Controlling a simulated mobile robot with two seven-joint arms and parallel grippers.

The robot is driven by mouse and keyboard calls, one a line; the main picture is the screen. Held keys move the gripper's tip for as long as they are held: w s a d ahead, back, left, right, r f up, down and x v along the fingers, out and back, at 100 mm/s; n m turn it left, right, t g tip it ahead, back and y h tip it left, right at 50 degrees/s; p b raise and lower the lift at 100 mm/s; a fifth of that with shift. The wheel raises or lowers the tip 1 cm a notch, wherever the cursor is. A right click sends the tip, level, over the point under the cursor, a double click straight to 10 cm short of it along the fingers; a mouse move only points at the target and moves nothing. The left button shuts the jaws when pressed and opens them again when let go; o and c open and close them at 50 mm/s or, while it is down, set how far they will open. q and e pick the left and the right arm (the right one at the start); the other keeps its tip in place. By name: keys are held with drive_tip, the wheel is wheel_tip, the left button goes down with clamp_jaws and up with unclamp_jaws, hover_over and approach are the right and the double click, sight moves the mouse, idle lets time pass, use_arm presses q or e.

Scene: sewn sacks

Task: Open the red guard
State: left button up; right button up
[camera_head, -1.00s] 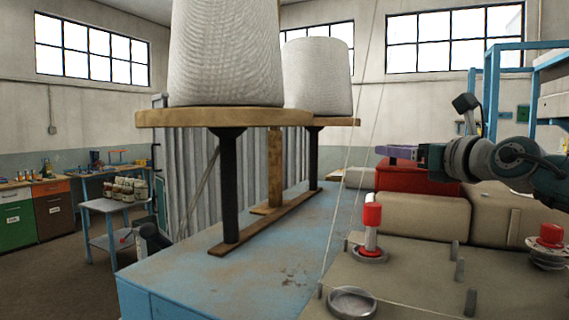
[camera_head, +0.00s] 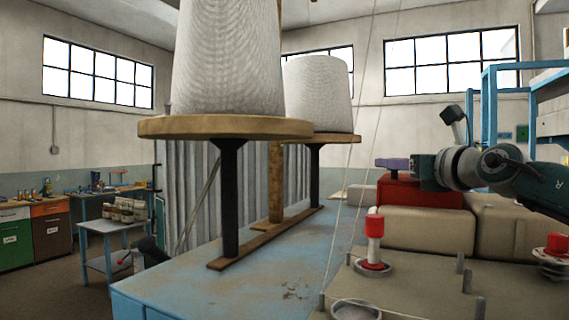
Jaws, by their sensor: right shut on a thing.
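The red guard (camera_head: 398,192) is a red box-like part on the beige machine body, right of centre. A flat purple piece (camera_head: 392,163) lies over its top. My right gripper (camera_head: 418,172) comes in from the right and is at the guard's upper right side, just right of the purple piece. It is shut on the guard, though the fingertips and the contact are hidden. My left gripper is not in view.
Large white thread cones (camera_head: 228,60) stand on a wooden-topped stand (camera_head: 225,127) at left. A red-capped post (camera_head: 374,240) and short grey pegs rise nearer me. A blue table (camera_head: 200,300) lies below.

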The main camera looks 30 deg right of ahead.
clamp_jaws()
idle(0.8)
